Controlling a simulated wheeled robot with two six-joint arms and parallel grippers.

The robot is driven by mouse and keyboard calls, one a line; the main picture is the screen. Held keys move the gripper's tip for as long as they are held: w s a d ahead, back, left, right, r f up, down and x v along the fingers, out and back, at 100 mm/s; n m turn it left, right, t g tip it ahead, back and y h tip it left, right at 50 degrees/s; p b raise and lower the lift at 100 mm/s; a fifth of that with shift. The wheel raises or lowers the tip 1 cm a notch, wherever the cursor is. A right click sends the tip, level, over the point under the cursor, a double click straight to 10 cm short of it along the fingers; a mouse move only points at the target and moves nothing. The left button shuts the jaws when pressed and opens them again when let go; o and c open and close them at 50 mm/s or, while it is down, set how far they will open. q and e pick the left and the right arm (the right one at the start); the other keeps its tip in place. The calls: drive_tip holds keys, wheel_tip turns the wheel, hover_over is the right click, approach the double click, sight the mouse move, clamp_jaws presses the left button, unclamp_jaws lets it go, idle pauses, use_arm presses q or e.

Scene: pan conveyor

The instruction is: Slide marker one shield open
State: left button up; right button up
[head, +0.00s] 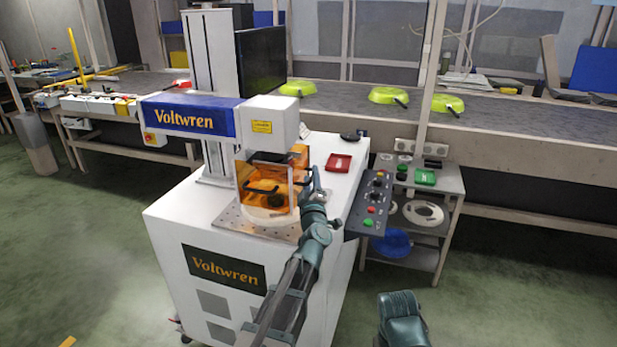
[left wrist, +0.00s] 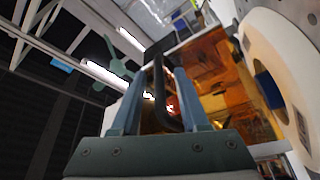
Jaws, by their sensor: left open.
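The marker (head: 190,118) is a white cabinet machine with a blue "Voltwren" head. Its see-through orange shield (head: 246,178) stands below the head, in front of the work spot. The shield's orange panel also shows in the left wrist view (left wrist: 212,62). My left gripper (head: 316,172) is at the right side of the shield. In the left wrist view its two fingers (left wrist: 160,98) are apart, with a black bar handle (left wrist: 160,85) between them. I cannot tell whether either finger touches the bar.
A button panel (head: 372,203) and a red tray (head: 338,162) are right of the shield. A side cart (head: 450,185) holds a green tray (head: 425,177) and a white ring. A long conveyor (head: 345,97) behind carries several lime pans (head: 388,96).

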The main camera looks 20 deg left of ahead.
use_arm(q)
drive_tip(key=shift+c, duration=0.2)
clamp_jaws()
idle(1.1)
